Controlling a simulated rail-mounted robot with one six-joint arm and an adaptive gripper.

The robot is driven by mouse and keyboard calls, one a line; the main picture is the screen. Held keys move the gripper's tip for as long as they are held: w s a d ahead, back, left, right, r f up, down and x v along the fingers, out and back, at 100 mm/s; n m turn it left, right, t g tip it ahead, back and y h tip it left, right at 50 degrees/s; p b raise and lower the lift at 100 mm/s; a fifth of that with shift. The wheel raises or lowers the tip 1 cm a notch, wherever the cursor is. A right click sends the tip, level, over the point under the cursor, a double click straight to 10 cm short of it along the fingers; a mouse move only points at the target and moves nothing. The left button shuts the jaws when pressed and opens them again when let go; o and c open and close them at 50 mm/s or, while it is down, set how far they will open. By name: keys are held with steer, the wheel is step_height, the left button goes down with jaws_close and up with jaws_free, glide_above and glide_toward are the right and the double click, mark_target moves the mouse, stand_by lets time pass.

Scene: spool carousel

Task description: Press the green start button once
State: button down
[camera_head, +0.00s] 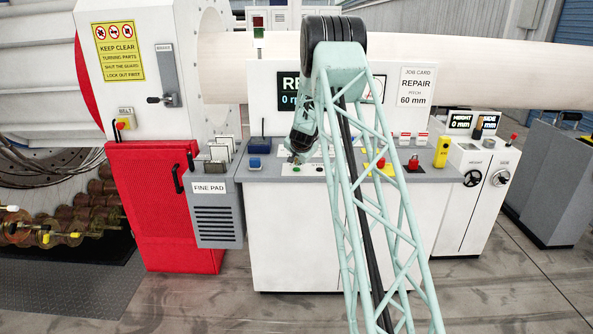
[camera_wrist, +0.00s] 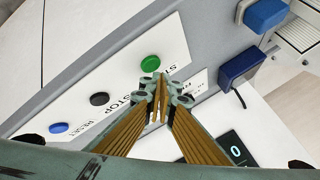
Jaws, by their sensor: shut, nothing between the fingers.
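The green start button (camera_wrist: 150,63) is a round dome on a white label plate. In the wrist view it shows whole, just beyond my fingertips. My gripper (camera_wrist: 159,86) is shut with nothing between its fingers, and its tips point toward the button's near side. I cannot tell whether they touch it, but a small gap seems to show. The black stop button (camera_wrist: 99,98) and the blue reset button (camera_wrist: 59,127) sit in a row with it. In the head view my gripper (camera_head: 296,158) is low over the grey console top, close to the green button (camera_head: 296,169).
A blue block (camera_wrist: 241,66) with a cable and a lighter blue block (camera_wrist: 265,15) stand beside the label plate. A display (camera_head: 290,90) rises behind the console. A yellow and red control (camera_head: 380,167) sits to the right, and a red mesh guard (camera_head: 150,205) stands left.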

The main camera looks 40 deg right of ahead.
mark_target(297, 169)
steer(key=shift+f+b, duration=0.8)
stand_by(1.6)
steer(key=shift+r, duration=0.1)
stand_by(0.3)
steer(key=shift+r+p, duration=0.7)
steer(key=shift+p, duration=0.1)
steer(key=shift+r, duration=0.1)
steer(key=shift+r+p, duration=2.4)
steer(key=shift+p, duration=0.05)
